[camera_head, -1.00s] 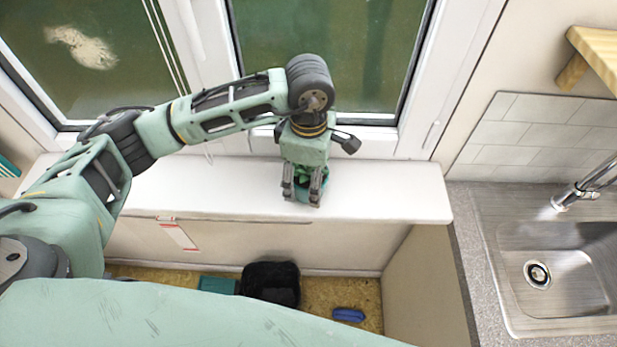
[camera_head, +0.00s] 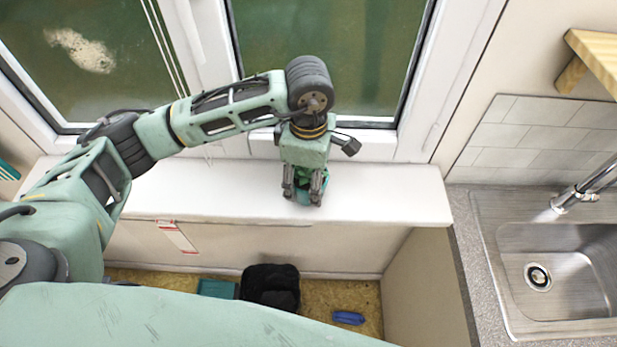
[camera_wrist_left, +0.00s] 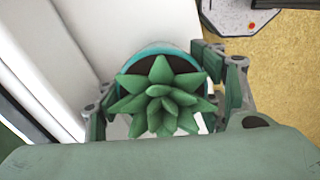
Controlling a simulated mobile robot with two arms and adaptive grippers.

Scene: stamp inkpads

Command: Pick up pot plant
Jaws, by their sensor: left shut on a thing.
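The pot plant is a green succulent (camera_wrist_left: 163,95) in a teal pot (camera_wrist_left: 160,50). In the left wrist view it sits between the two fingers of my left gripper (camera_wrist_left: 160,115), which is shut on the pot from both sides. In the head view my left gripper (camera_head: 303,192) points down over the white window sill (camera_head: 385,195). The pot plant (camera_head: 303,186) is mostly hidden behind the fingers there. I cannot tell whether the pot touches the sill or is slightly above it. My right gripper is not in view.
The window (camera_head: 320,50) stands close behind my left arm. A sink (camera_head: 560,270) with a tap (camera_head: 575,195) is at the right, below a wooden shelf (camera_head: 595,55). A black container (camera_head: 270,286) and a blue item (camera_head: 348,317) lie on the floor below. The sill is otherwise clear.

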